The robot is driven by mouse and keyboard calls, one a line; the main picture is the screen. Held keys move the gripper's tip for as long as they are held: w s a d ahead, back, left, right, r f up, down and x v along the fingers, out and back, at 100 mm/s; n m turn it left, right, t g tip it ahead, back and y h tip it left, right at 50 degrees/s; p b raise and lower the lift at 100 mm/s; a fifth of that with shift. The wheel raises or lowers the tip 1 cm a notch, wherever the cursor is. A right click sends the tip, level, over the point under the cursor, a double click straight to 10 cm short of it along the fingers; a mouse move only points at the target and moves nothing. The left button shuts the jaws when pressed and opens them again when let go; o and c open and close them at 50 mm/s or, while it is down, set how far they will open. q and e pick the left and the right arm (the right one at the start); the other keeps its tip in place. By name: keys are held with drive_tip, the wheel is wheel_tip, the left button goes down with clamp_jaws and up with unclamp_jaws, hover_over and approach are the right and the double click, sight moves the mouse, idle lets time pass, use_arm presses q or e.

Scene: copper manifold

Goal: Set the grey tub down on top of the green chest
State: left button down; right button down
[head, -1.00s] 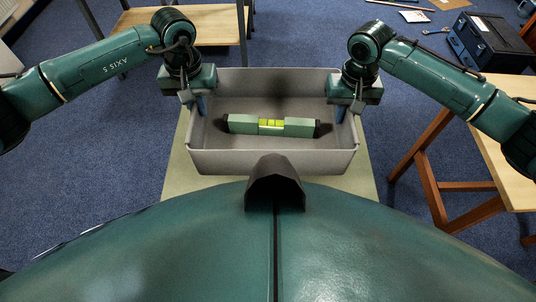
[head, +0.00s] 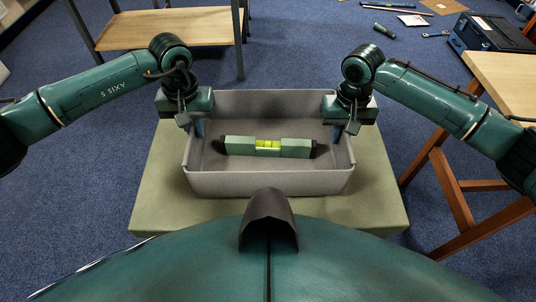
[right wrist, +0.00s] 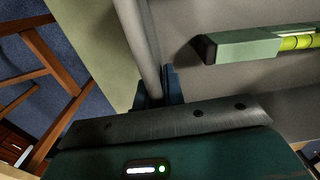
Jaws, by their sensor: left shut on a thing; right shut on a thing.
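The grey tub (head: 270,184) is in the middle of the head view, roughly upright, with a green spirit level (head: 267,146) lying in it. The green chest (head: 385,207) is below the tub, its pale top showing on both sides and in front. Whether the tub touches it I cannot tell. My left gripper (head: 198,127) is shut on the tub's left wall. My right gripper (head: 338,131) is shut on its right wall. The right wrist view shows the tub wall (right wrist: 140,42) between the blue fingers, with the chest top (right wrist: 98,42) beyond.
A wooden table (head: 505,85) with reddish-brown legs stands close on the right. A shelf unit (head: 165,28) stands behind on the left. A dark blue toolbox (head: 488,32) and loose tools lie at the back right. Blue carpet is open around the chest.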

sight(202, 152)
use_arm(q)
drive_tip(key=shift+f, duration=0.2)
use_arm(e)
drive_tip(key=shift+f, duration=0.2)
